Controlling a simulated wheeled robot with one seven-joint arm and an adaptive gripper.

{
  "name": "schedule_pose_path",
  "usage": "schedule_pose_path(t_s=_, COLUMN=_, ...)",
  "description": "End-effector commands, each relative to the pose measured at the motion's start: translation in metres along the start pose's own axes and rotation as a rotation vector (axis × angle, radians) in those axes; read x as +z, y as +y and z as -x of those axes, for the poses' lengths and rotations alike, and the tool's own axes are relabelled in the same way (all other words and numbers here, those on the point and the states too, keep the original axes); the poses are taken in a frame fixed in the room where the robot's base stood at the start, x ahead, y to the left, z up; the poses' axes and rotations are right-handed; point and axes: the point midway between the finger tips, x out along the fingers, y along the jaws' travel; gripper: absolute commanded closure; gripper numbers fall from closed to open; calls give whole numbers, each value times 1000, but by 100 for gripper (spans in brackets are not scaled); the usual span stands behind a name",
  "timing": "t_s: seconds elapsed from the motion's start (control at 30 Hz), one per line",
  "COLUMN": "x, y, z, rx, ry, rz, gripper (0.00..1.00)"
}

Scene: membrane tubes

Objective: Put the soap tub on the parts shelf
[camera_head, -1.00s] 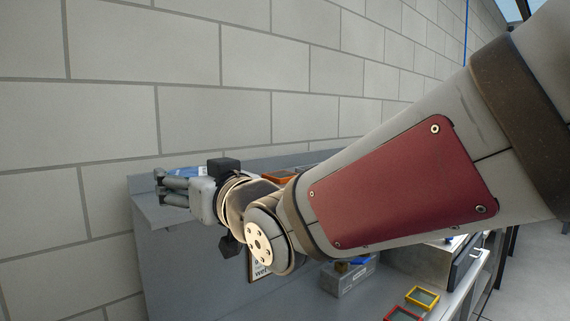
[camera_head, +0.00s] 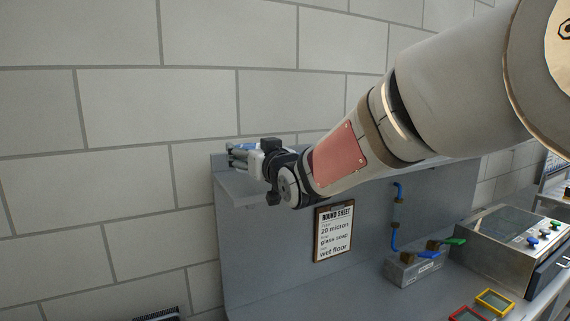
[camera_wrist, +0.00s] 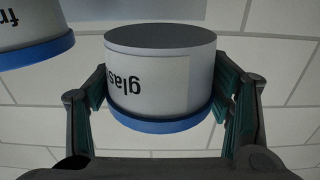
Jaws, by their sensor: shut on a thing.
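The soap tub, a white tub with a blue lid and a label reading "glas", sits between my fingers in the wrist view (camera_wrist: 150,75). That view is upside down, so the lid shows at the bottom. My gripper (camera_wrist: 168,92) is shut on it, one finger on each side. In the head view my gripper (camera_head: 238,156) is at the left end of a grey shelf (camera_head: 238,192) along the wall. A bit of blue shows behind the fingers there; the tub is mostly hidden. I cannot tell whether it touches the shelf.
A second blue-lidded tub (camera_wrist: 30,30), labelled "fr", is close beside the held one. A clipboard (camera_head: 334,232) hangs on the grey panel. Below are a metal block with valves (camera_head: 412,268), a machine (camera_head: 508,238) and coloured frames (camera_head: 494,301).

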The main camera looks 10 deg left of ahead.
Motion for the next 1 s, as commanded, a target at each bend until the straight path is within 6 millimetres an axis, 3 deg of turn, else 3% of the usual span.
schedule_pose_path(t_s=0.17, x=1, y=1, z=-13, rx=0, ry=1, rz=0, gripper=72)
schedule_pose_path(t_s=0.43, x=34, y=0, z=-12, rx=-1, ry=1, rz=0, gripper=72)
schedule_pose_path(t_s=0.8, x=38, y=1, z=-13, rx=0, ry=1, rz=0, gripper=72)
schedule_pose_path(t_s=0.83, x=39, y=1, z=-12, rx=0, ry=-1, rz=0, gripper=21)
schedule_pose_path(t_s=0.9, x=39, y=1, z=-12, rx=0, ry=-1, rz=0, gripper=7)
schedule_pose_path(t_s=1.0, x=38, y=1, z=-12, rx=0, ry=-1, rz=0, gripper=7)
